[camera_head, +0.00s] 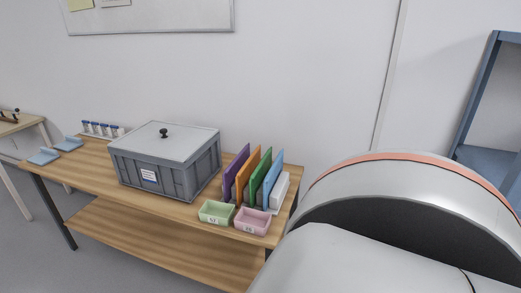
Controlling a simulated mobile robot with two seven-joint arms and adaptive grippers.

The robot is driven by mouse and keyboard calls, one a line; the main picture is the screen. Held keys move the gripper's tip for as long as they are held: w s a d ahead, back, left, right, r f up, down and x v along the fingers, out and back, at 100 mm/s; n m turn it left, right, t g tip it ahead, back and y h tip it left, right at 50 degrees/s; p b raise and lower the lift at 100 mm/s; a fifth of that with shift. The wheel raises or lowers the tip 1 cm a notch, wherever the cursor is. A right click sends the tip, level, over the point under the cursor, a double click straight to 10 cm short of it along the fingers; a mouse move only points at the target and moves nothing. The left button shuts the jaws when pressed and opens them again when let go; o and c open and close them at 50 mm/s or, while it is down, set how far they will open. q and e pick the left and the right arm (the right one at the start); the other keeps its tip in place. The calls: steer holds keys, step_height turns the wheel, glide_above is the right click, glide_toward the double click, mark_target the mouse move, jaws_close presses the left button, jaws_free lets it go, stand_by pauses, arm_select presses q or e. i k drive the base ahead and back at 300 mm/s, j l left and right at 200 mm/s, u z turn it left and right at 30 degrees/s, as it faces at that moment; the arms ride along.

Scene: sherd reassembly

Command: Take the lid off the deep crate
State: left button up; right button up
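The deep crate (187,178) is a grey box with ribbed walls and a white label, standing on the wooden table. Its lid (190,139) is a flat light-grey panel lying on top of the crate and covering its opening. A black knob (164,132) stands up on the lid. Neither of my grippers shows in the head view. A large white arm link of mine fills the lower right, and nothing touches the lid. The inside of the crate is hidden.
Upright coloured folders (255,176) stand right of the crate, with a green tray (216,211) and a pink tray (252,220) in front. Left are blue-capped tubes (102,129) and blue pieces (44,156). A blue shelf (487,115) stands far right.

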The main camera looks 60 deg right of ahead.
mark_target(177, 142)
steer(key=z, duration=1.65)
steer(key=k+l, duration=0.05)
